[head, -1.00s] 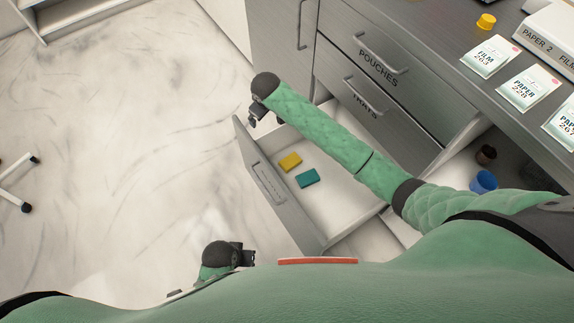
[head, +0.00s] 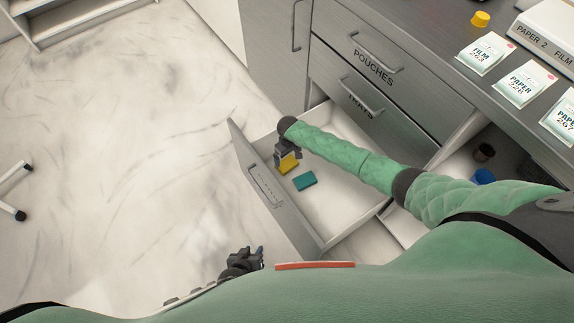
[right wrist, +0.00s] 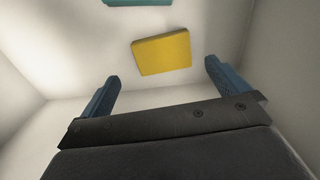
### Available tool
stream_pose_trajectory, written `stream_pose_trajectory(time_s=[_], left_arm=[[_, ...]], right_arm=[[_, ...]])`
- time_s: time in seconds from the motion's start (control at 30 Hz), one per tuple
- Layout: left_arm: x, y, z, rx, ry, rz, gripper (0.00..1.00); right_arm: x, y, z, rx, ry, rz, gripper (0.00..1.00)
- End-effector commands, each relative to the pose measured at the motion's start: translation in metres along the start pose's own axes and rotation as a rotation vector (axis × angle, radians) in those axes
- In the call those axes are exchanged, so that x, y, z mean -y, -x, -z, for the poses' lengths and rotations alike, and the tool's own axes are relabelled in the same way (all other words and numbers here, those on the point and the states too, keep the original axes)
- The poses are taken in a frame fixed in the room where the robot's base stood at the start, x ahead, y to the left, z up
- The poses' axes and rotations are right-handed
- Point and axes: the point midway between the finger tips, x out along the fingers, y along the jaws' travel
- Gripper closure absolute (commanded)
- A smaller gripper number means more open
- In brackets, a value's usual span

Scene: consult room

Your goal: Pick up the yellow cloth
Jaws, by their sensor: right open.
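The yellow cloth (head: 289,164) is a small folded block lying on the floor of an open white drawer (head: 336,207). It also shows in the right wrist view (right wrist: 162,54), beyond and between my fingertips. My right gripper (head: 284,158) is over the drawer, close to the cloth and covering part of it in the head view. In the right wrist view its two fingers (right wrist: 160,80) are spread with nothing between them. My left gripper (head: 258,254) is low in the head view, outside the drawer; its jaw opening is too small to judge.
A teal cloth (head: 304,181) lies beside the yellow one in the drawer. The drawer front (head: 268,187) and side walls surround them. Another open drawer at right holds a blue cup (head: 483,177) and a brown item (head: 484,153). The counter above carries packets (head: 486,53).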

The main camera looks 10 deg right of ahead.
Motion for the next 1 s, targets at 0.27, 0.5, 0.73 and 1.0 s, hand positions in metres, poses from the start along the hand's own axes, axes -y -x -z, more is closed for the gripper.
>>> stream_pose_trajectory(time_s=[0.27, 0.5, 0.73, 1.0], left_arm=[[0.001, -0.004, -0.004, 0.001, 0.000, 0.001, 0.68], [0.003, -0.010, -0.009, 0.001, 0.001, 0.001, 0.68], [0.003, -0.010, -0.010, 0.001, 0.001, 0.000, 0.68], [0.002, -0.010, -0.011, 0.002, 0.001, 0.000, 0.68]], right_arm=[[0.002, -0.027, 0.001, 0.002, 0.001, 0.000, 0.00], [0.004, -0.059, 0.003, 0.002, 0.000, 0.000, 0.00], [0.003, -0.068, 0.003, 0.000, 0.001, -0.001, 0.00], [0.003, -0.068, 0.003, 0.001, 0.001, -0.001, 0.24]])
